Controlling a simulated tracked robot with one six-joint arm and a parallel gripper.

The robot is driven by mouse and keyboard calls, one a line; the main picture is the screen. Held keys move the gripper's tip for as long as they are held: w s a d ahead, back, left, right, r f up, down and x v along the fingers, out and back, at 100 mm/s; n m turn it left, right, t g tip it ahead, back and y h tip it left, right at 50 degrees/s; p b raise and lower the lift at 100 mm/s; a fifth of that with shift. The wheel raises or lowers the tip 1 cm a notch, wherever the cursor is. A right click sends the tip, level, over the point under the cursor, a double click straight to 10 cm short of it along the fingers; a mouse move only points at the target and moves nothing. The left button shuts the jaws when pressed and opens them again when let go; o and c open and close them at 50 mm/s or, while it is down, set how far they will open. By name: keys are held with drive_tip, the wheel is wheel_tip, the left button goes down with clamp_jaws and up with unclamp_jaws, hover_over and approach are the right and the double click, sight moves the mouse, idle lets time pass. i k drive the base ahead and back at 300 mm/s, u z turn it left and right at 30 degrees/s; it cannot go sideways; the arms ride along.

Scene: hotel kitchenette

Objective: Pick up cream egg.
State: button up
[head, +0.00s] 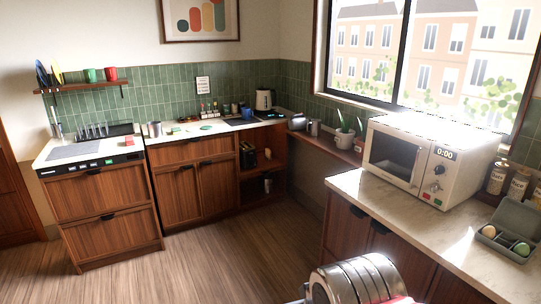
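A cream egg (489,231) sits in the left part of an open grey box (513,218) on the right-hand counter, near the picture's right edge. A green egg (522,249) sits in the same box, to the right of the cream one, with dark space between them. The box's lid stands up at the back. A banded metal part of my arm shows at the bottom, left of and nearer than the box. My gripper's fingers are not in view.
A white microwave (430,160) stands on the right-hand counter (440,228), left of and behind the box. Jars (518,184) stand behind the box. The counter front is bare, and the wooden floor (215,245) is clear.

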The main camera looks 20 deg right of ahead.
sight(489, 232)
drive_tip(key=z, duration=0.35)
drive_tip(key=i, duration=0.6)
drive_tip(key=z, duration=0.8)
drive_tip(key=i, duration=0.6)
drive_tip(key=z, duration=0.3)
